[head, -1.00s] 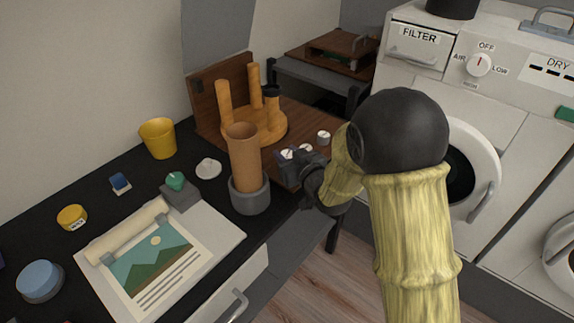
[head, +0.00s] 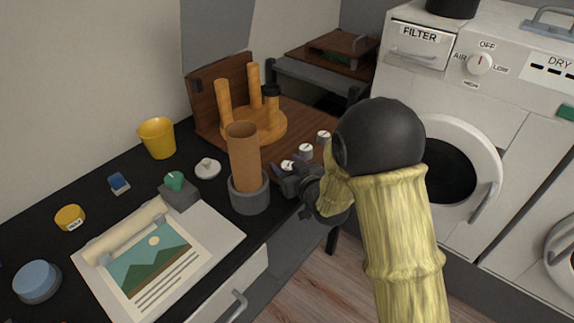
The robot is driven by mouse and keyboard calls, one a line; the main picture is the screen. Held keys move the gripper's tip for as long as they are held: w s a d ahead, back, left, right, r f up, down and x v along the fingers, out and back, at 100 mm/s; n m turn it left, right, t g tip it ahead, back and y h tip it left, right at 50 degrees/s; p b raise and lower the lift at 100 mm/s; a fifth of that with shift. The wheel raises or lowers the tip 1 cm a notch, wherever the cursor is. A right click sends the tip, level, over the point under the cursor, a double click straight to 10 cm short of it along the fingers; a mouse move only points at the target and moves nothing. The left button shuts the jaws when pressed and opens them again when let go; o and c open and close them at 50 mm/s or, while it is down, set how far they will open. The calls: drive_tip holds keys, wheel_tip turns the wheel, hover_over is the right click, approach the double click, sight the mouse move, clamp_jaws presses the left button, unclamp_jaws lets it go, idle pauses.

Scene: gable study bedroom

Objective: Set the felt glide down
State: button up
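A small felt glide (head: 287,165) with a white top shows at the tip of my gripper (head: 286,178), low over or on the front edge of the brown wooden board (head: 228,147). My dark gripper appears shut on it; the fingers and wrist hide its lower part, so I cannot tell whether it touches the board. Two similar grey glides with white tops stand on the board behind it, one nearer (head: 305,151) and one farther back (head: 324,137). An upturned wooden stool (head: 252,127) lies on the board with its legs up; one leg has a black end.
A tall brown tube (head: 243,155) stands in a grey holder (head: 250,196) just left of my gripper. A picture sheet (head: 155,262), a yellow cup (head: 157,138) and a white knobbed piece (head: 207,168) lie farther left. White machines (head: 470,120) stand at the right.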

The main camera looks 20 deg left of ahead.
drive_tip(key=shift+r, duration=0.1)
drive_tip(key=shift+s+d, duration=0.1)
drive_tip(key=shift+d, duration=0.05)
drive_tip(key=v, duration=1.1)
drive_tip(key=shift+s+d+r, duration=0.15)
drive_tip(key=shift+s+d, duration=0.05)
drive_tip(key=shift+s, duration=0.05)
drive_tip(key=shift+d, duration=0.1)
